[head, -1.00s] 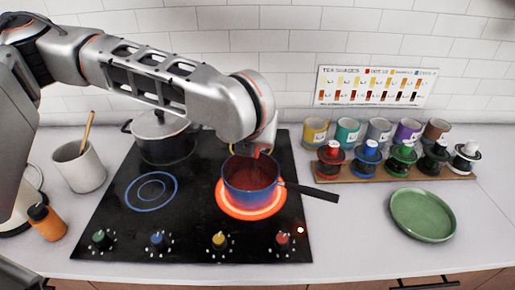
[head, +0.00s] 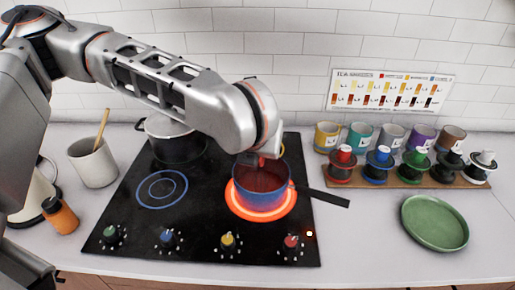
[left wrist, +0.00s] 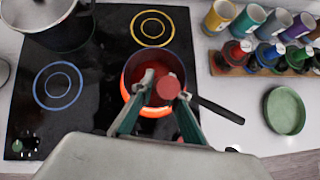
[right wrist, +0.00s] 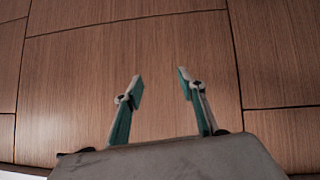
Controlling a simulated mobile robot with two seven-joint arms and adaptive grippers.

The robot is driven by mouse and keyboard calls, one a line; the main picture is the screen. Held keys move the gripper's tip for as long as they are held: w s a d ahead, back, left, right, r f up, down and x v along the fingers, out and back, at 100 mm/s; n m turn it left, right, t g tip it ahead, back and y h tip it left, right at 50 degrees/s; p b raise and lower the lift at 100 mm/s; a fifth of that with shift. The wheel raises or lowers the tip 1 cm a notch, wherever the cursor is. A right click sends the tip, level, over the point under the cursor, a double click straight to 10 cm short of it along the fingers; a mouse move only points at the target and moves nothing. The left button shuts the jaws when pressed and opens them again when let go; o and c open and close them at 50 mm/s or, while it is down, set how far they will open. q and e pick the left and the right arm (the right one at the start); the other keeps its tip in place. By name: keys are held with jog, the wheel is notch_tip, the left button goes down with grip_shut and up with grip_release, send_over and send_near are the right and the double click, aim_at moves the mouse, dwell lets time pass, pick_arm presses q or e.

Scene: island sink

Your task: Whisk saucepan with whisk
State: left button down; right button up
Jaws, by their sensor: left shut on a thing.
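The blue saucepan (head: 268,196), with a dark handle and red contents, sits on the glowing front right burner. It also shows in the left wrist view (left wrist: 185,62). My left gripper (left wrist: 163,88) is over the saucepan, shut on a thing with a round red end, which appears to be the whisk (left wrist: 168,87). The whisk's lower part is hidden, so I cannot tell how deep it reaches. In the head view my left arm hides most of that gripper. My right gripper (right wrist: 158,90) is open and empty in front of brown wood panels.
A lidded pot (head: 176,143) stands on the back left of the black cooktop (head: 125,220). Right of it are a wooden rack (head: 400,180) with coloured cups and a green plate (head: 435,222). A utensil crock (head: 93,165) and an orange bottle (head: 61,216) stand at left.

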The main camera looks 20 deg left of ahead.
pick_arm(q)
jog(key=shift+r, duration=0.1)
jog(key=shift+r, duration=4.55)
jog(key=shift+r, duration=2.5)
